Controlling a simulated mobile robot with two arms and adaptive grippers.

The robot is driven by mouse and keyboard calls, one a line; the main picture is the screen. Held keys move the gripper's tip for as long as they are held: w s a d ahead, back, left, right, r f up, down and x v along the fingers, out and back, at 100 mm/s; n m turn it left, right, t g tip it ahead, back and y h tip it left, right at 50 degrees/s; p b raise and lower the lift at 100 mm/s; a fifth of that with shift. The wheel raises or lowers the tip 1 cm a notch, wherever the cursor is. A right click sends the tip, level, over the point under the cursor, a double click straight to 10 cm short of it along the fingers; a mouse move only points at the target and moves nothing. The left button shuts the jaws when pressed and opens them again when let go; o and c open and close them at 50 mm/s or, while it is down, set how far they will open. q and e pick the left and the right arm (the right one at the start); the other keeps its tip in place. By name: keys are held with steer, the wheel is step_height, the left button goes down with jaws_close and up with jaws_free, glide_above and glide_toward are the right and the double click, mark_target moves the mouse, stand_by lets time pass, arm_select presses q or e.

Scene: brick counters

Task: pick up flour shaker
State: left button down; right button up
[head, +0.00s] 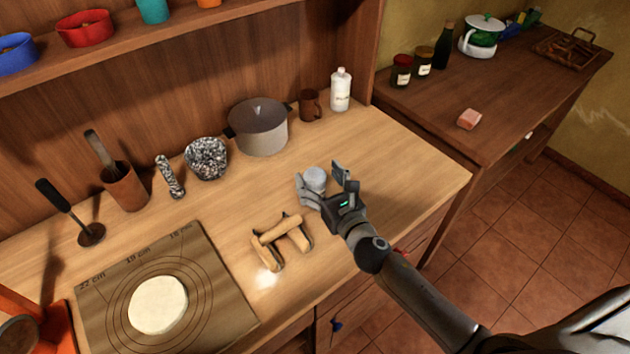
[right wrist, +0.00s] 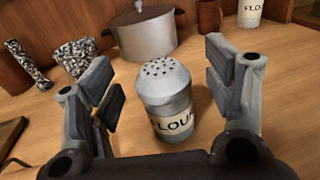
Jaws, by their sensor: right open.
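The flour shaker (right wrist: 167,98) is a grey metal can with a perforated domed lid and a label reading "FLOUR". It stands upright on the wooden counter, and its top (head: 315,178) shows in the head view. My right gripper (head: 328,182) is open around it. In the right wrist view the shaker stands between the two fingers of the right gripper (right wrist: 168,95), with a gap on each side. The shaker's lower part is hidden by the gripper in the head view. My left gripper is not in view.
A rolling pin on a wooden stand (head: 279,232) lies just left of the gripper. Behind are a lidded pot (head: 259,128), a brown mug (head: 309,105) and a white bottle (head: 341,90). A mat with dough (head: 158,304) lies front left. The counter right of the shaker is clear.

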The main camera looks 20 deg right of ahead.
steer(key=shift+w+a+f, duration=0.1)
steer(key=shift+w+a, duration=0.05)
steer(key=shift+w, duration=0.5)
steer(key=shift+w+a+f, duration=0.1)
steer(key=shift+w, duration=0.55)
steer(key=shift+s+r, duration=0.1)
steer(key=c, duration=1.2)
steer(key=shift+r, duration=0.1)
